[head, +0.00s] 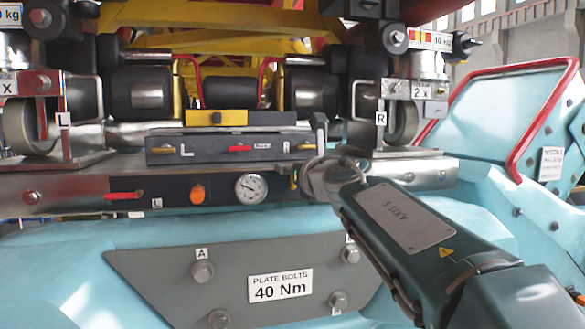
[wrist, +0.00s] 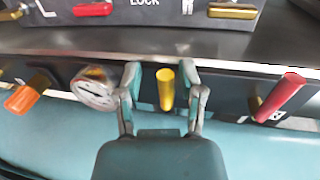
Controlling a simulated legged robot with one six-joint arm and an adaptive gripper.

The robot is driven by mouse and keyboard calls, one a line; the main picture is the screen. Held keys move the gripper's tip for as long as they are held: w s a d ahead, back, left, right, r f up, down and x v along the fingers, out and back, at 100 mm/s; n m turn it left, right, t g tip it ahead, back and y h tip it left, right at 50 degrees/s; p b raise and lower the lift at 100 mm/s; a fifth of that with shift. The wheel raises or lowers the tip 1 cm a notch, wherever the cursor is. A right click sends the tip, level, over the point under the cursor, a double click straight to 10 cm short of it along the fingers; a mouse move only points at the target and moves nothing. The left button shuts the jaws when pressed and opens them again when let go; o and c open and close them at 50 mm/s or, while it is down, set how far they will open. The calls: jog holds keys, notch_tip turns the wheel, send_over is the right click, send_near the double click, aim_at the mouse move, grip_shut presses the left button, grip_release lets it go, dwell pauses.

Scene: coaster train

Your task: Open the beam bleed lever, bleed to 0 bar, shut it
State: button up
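A yellow lever (wrist: 166,88) sticks out of the dark beam panel in the wrist view, between the two fingers of my gripper (wrist: 164,76). The fingers are apart, one on each side of it, with a gap showing on both sides. In the head view my gripper (head: 320,172) is at the beam front, right of the round gauge (head: 250,188), and mostly hides the lever. The gauge also shows left of my fingers in the wrist view (wrist: 95,88). Its reading is too small to tell.
An orange knob (head: 197,193) and a red lever (head: 124,196) sit left of the gauge. Another red lever (wrist: 281,97) is right of my gripper. Above is a lock box (head: 222,147) with small red and brass levers. A grey bolt plate (head: 235,278) lies below.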

jog(key=shift+d, duration=0.15)
grip_shut()
jog(key=shift+d, duration=0.15)
jog(key=m, duration=0.2)
jog(key=d+m, duration=0.1)
jog(key=m, duration=0.1)
jog(key=shift+w+d+f+t, duration=0.1)
jog(key=shift+w+d+t, duration=0.05)
jog(key=shift+t, duration=0.25)
jog(key=m, duration=0.2)
jog(key=d+m, duration=0.1)
jog(key=shift+w+f+t, duration=0.15)
jog(key=shift+f+t, duration=0.15)
jog(key=m, duration=0.2)
jog(key=f+m, duration=0.1)
jog(key=shift+w+d+m+t, duration=0.15)
jog(key=shift+d+m+t, duration=0.25)
jog(key=shift+d+f+m+t+h, duration=0.15)
jog(key=shift+f+m+h, duration=0.2)
jog(key=shift+m, duration=0.6)
jog(key=shift+d+f+m+t+h, duration=0.2)
jog(key=shift+m+h, duration=0.15)
jog(key=shift+m, duration=0.6)
jog(key=shift+w, duration=0.1)
